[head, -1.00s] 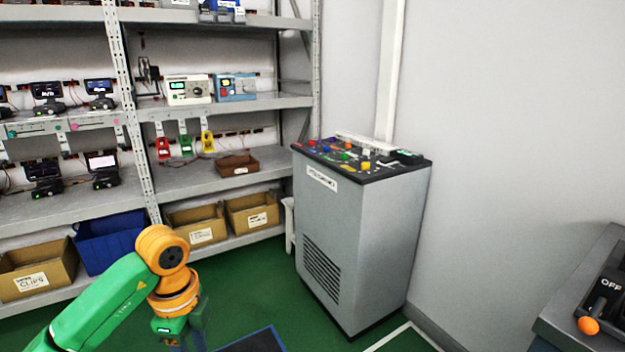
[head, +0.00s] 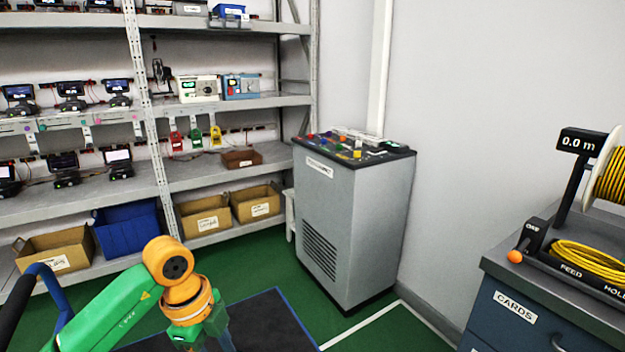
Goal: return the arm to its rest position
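My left arm comes in from the lower left, a green link with orange joints. Its gripper (head: 217,338) hangs down at the bottom edge over the dark floor mat; the fingers are partly cut off and look see-through, so I cannot tell whether they are open. It is apart from the shelves and the cabinet. My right gripper does not show.
A grey cabinet (head: 345,235) with a control panel on top stands ahead. Metal shelves (head: 230,170) with devices and bins fill the left. At the right is a drawer bench (head: 512,308) with a yellow cable reel (head: 608,178). A dark mat (head: 270,320) and green floor lie between.

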